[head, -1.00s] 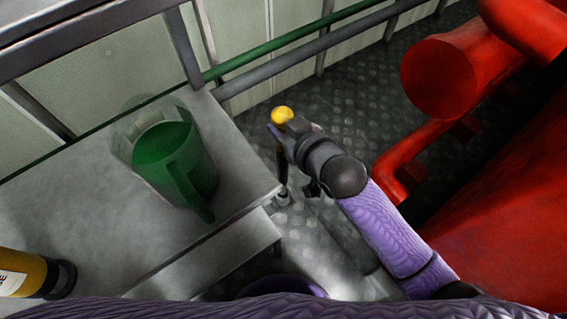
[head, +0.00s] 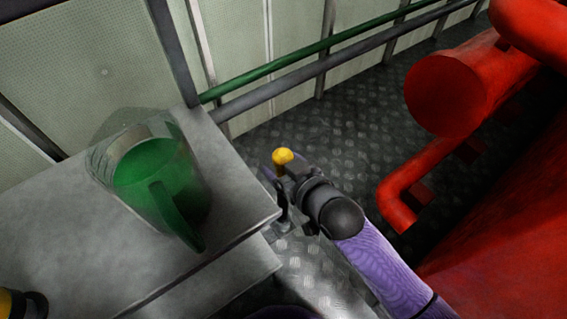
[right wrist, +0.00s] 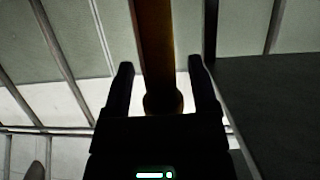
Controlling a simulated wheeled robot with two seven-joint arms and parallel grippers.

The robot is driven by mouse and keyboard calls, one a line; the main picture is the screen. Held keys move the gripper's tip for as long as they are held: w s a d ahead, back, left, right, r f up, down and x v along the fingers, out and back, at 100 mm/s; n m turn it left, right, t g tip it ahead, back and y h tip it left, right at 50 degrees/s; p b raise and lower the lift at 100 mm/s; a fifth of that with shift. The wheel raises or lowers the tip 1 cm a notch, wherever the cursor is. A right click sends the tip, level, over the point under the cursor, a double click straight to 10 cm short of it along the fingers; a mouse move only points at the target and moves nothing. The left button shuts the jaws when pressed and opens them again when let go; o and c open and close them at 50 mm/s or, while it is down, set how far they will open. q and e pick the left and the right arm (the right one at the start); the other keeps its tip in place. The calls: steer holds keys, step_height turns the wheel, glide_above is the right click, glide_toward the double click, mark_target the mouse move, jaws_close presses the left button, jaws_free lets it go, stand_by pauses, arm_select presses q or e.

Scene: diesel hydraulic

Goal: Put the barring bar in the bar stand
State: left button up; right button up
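The barring bar (head: 283,157) shows in the head view as a yellow end standing up beside the bench corner. My right gripper (head: 286,186) is just below that yellow end. In the right wrist view, the bar's orange-yellow length (right wrist: 155,45) runs between the two spread fingers (right wrist: 160,75), with a gap visible on each side. The gripper looks open around the bar. The lower shaft is mostly hidden by the gripper. A small dark fitting (head: 284,221) shows below it; I cannot tell whether this is the bar stand or the bar's foot. My left gripper is out of view.
A grey metal bench (head: 60,250) fills the left side, with a clear jug with green parts (head: 155,180) near its corner. A yellow and black object (head: 12,304) is cut off at lower left. Rails (head: 300,55) run behind. Red pipework (head: 445,95) stands to the right.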

steer(key=shift+r, duration=0.1)
steer(key=p+v, duration=0.6)
steer(key=v, duration=0.6)
steer(key=s+d+f+m+g+h, duration=0.1)
steer(key=s+d+f+g+h, duration=0.1)
steer(key=s+d+f, duration=0.45)
steer(key=s+d+f+m+g+h, duration=0.1)
steer(key=s+d+f+g+h, duration=0.15)
steer(key=f, duration=0.75)
steer(key=s+d+f+m+g+h, duration=0.1)
steer(key=s+d+f+g+h, duration=0.1)
steer(key=s+d+f, duration=0.35)
steer(key=s+f+g+h, duration=0.1)
steer(key=s+f+g, duration=0.2)
steer(key=s, duration=0.7)
steer(key=s+d+f+m+g+h, duration=0.1)
steer(key=s+f+g, duration=0.2)
steer(key=s, duration=0.8)
steer(key=shift+s+f, duration=0.3)
steer(key=shift+f, duration=0.3)
steer(key=shift+g, duration=0.25)
